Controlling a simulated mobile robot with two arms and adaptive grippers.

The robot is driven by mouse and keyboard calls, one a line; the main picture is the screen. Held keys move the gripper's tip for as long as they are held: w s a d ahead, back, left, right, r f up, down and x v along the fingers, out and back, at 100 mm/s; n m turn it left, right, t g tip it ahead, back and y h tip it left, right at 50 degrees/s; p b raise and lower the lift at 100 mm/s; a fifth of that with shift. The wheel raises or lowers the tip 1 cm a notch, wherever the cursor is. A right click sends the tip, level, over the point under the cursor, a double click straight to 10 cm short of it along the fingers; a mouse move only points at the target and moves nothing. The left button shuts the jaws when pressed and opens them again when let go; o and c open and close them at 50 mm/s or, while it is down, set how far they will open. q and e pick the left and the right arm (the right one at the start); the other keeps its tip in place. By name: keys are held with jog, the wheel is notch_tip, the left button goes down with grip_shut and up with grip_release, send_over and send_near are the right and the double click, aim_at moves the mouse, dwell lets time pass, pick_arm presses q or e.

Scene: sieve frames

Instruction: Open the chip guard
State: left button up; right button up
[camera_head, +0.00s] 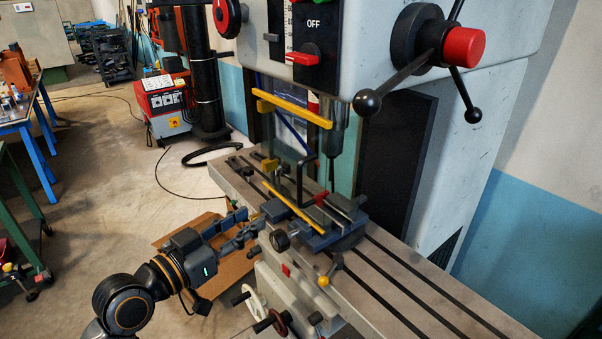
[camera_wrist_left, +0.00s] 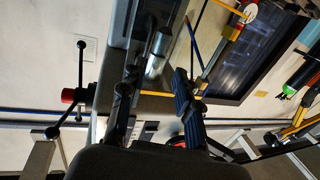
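The chip guard (camera_head: 278,150) is a clear panel with a yellow bar along its top and another along its bottom. It stands in front of the drill spindle and the vise, with a black handle (camera_head: 300,172) on it. My left gripper (camera_head: 252,226) is at the front edge of the machine table, below and left of the guard, apart from the handle. In the left wrist view its two fingers (camera_wrist_left: 155,92) are spread with nothing between them. Part of a yellow bar (camera_wrist_left: 152,94) shows beyond the fingers. My right gripper is not in view.
The vise (camera_head: 325,222) sits on the slotted machine table (camera_head: 395,280). Feed levers with black knobs and a red hub (camera_head: 463,47) stick out at the upper right. Handwheels (camera_head: 256,299) are below the table. A red welder (camera_head: 163,98) stands behind.

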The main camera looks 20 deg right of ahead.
aim_at(298, 185)
pick_arm(q)
jog(key=shift+m+g+h, duration=0.3)
jog(key=shift+m+h, duration=0.1)
jog(key=r+p+x, duration=0.1)
jog(key=x, duration=0.3)
jog(key=p+x, duration=0.1)
jog(key=x, duration=0.3)
jog(key=s+r+p+x, duration=0.1)
jog(key=p+x, duration=0.1)
jog(key=x, duration=0.2)
jog(key=shift+d+r, duration=0.35)
jog(key=shift+d, duration=0.15)
jog(key=shift+w+d+f, duration=0.1)
jog(key=shift+w+d, duration=0.25)
jog(key=shift+d, duration=0.2)
jog(key=shift+c, duration=0.4)
grip_shut()
